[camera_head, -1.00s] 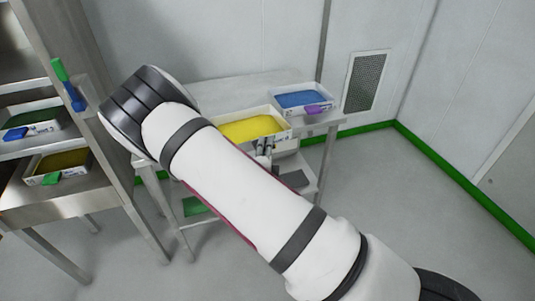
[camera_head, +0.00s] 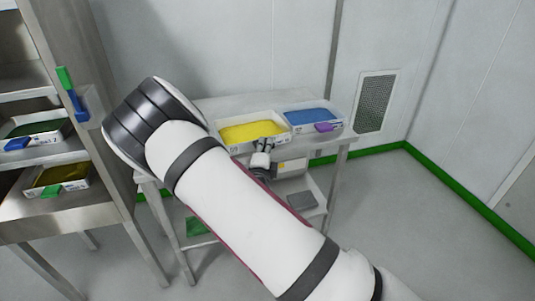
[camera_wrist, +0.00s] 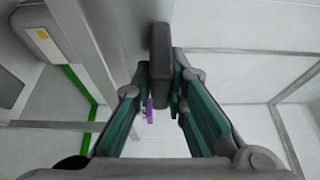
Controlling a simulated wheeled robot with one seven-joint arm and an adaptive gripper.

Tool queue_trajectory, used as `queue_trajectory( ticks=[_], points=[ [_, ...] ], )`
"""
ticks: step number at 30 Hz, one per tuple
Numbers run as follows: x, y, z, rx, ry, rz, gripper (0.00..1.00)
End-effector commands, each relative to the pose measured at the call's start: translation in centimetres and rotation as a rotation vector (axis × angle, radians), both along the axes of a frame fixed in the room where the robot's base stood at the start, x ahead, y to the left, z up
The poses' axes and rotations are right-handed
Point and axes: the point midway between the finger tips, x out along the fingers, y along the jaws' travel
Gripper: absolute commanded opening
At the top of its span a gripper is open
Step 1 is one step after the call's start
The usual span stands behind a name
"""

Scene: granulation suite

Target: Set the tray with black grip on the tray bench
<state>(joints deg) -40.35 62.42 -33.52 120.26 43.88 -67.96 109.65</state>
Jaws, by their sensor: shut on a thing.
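The tray with black grip is a white tray (camera_head: 238,148) filled with yellow material, at the tray bench (camera_head: 225,103) in the head view. It is beside and left of a white tray with blue contents. My gripper (camera_head: 262,150) is at its front side, partly behind my arm. In the wrist view my gripper (camera_wrist: 160,85) is shut on the dark grip (camera_wrist: 160,58), which stands between the fingers. The tray looks level over the bench top, but I cannot tell whether it rests on it.
The blue-filled tray (camera_head: 345,122) with a purple grip (camera_head: 324,127) stands at the bench's right end. A rack (camera_head: 105,180) at left holds trays with green and blue grips. A lower shelf (camera_head: 318,186) is under the bench. A wall vent (camera_head: 376,103) is at right; bare bench shows behind the trays.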

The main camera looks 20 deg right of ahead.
Motion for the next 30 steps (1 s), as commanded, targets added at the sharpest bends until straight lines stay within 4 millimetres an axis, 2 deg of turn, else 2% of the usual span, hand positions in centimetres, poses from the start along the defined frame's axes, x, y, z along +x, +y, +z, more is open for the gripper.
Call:
queue_trajectory(
  ticks=[30],
  points=[
    [9.1, 0.0, -0.3, -0.001, -0.002, 0.000, 0.00]
  ],
)
